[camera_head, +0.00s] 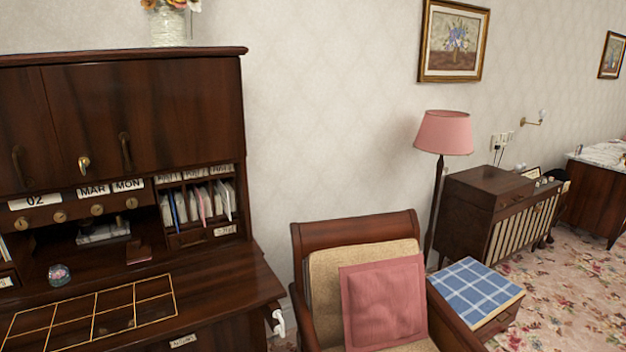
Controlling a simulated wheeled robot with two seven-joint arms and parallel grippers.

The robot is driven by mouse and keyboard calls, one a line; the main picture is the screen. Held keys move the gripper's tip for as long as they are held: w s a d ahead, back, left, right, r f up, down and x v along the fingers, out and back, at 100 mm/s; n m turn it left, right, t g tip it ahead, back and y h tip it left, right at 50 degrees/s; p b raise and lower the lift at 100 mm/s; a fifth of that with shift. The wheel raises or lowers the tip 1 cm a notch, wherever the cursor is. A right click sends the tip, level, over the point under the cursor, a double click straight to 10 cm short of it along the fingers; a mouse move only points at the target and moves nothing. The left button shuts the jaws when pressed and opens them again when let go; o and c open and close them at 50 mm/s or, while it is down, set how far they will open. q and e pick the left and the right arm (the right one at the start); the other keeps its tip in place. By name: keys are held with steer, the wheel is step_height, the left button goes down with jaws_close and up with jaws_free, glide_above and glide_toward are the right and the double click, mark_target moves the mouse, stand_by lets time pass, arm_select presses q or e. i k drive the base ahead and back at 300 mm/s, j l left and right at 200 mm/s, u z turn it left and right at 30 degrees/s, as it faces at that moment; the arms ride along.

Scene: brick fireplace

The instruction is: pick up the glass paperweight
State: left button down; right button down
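A small round glass paperweight (60,274), clear with pinkish and bluish colours inside, sits on the dark wooden desk (215,288) at the left. It stands below the desk's pigeonholes, behind the left part of a gold-lined grid on the desktop. Nothing touches it from above and its near side is unobstructed. Neither of my grippers shows in the head view.
An armchair (355,226) with a pink cushion (384,302) stands right of the desk. A small white object (278,322), unclear, is at the desk's right edge. A side table with a blue checked top (473,286) and a pink floor lamp (444,133) stand farther right.

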mark_target(57, 275)
steer(key=u, duration=1.6)
